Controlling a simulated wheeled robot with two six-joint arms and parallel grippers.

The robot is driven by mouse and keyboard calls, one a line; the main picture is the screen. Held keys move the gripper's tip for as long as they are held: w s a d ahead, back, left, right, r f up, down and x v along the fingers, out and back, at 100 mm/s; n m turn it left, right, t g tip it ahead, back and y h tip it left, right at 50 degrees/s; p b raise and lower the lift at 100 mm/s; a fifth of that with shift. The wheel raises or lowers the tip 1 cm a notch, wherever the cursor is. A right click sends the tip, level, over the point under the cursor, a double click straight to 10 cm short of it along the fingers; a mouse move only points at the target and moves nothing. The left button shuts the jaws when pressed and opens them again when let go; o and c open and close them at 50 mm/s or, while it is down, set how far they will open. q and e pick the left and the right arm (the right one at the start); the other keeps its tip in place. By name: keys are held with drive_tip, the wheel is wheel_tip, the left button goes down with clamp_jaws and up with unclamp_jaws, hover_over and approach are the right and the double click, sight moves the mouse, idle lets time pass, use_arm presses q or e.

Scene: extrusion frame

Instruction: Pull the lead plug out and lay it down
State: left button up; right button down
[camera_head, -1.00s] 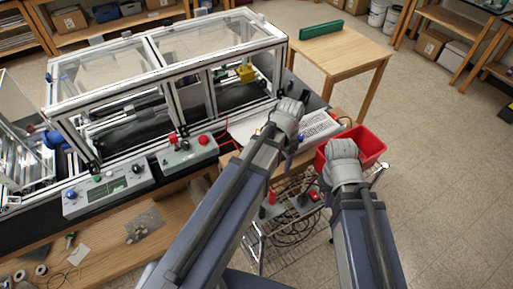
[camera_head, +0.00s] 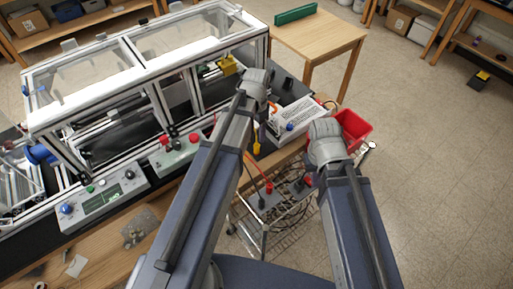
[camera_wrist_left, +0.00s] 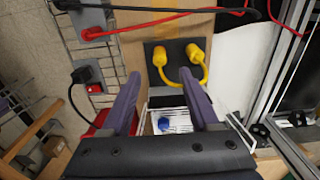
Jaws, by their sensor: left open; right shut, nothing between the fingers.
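In the left wrist view a yellow lead (camera_wrist_left: 205,72) loops between two yellow plugs, a left one (camera_wrist_left: 160,56) and a right one (camera_wrist_left: 195,53), at a dark panel. Whether each is fully seated is unclear. A red plug (camera_wrist_left: 92,33) and a black plug (camera_wrist_left: 82,75) sit at grey socket boxes to the left. My left gripper (camera_wrist_left: 160,78) is open, its fingertips below the yellow plugs in the picture, with no plug between them. In the head view its hand (camera_head: 256,84) hides its fingers. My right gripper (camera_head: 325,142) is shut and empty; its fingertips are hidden.
A red bin (camera_head: 354,128) stands behind my right gripper. The framed machine (camera_head: 140,60) stands left. A wire cart (camera_head: 262,238) with cables is below. The wooden table (camera_head: 315,38) behind has bare room.

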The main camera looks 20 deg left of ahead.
sight(257, 144)
use_arm(q)
wheel_tip(257, 144, down, 9)
drive_tip(key=b, duration=0.8)
drive_tip(key=shift+b, duration=0.4)
drive_tip(key=shift+c, duration=0.3)
clamp_jaws()
idle(0.4)
idle(0.6)
drive_tip(key=shift+r+p, duration=0.25)
drive_tip(key=shift+p, duration=0.05)
drive_tip(key=shift+r+p, duration=2.8)
drive_tip(key=shift+r, duration=0.05)
drive_tip(key=shift+f, duration=0.15)
